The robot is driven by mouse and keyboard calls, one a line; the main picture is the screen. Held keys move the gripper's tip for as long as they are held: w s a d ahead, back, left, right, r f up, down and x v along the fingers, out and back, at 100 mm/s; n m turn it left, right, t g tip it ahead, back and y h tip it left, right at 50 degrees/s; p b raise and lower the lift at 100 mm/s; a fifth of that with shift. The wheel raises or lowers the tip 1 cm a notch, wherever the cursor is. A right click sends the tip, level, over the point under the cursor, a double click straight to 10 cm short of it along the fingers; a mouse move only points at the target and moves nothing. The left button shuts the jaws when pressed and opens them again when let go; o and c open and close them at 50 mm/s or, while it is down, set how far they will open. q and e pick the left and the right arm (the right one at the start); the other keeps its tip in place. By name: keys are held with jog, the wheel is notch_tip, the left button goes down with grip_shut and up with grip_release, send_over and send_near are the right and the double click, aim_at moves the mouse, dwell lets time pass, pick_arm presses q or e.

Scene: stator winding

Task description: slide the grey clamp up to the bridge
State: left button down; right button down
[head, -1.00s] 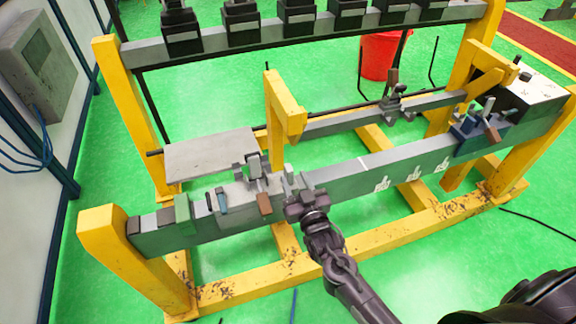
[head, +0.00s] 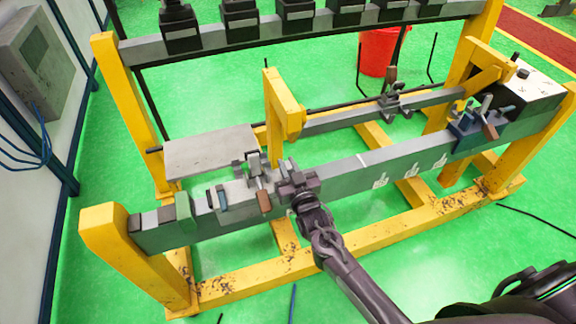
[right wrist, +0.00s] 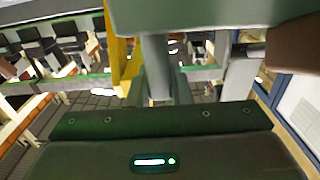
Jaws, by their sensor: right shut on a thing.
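The grey clamp (head: 254,170), with a brown handle (head: 264,202), sits on the left part of the front rail (head: 340,178). My right gripper (head: 288,178) is at the clamp's right side, low over the rail. In the right wrist view its fingers (right wrist: 160,88) are shut around a grey post (right wrist: 156,60), which seems to belong to the clamp; the contact is partly hidden. A yellow bracket (head: 284,105) rises behind the rail, close to the clamp; I cannot tell whether it is the bridge. My left gripper is not in view.
A blue clamp (head: 468,134) sits at the rail's right end. Another clamp (head: 394,100) is on the rear bar. A grey plate (head: 210,150) lies behind the rail's left end. Small blocks and a green piece (head: 184,211) stand left of the grey clamp. The middle of the rail is clear.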

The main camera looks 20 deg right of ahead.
aim_at(272, 183)
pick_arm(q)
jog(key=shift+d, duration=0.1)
pick_arm(e)
jog(key=shift+a, duration=0.1)
jog(key=a, duration=0.4)
jog(key=shift+s+a+b, duration=0.1)
jog(key=shift+a+b, duration=0.2)
jog(key=shift+a, duration=0.25)
jog(key=c, duration=1.3)
grip_release()
jog(key=shift+d, duration=0.2)
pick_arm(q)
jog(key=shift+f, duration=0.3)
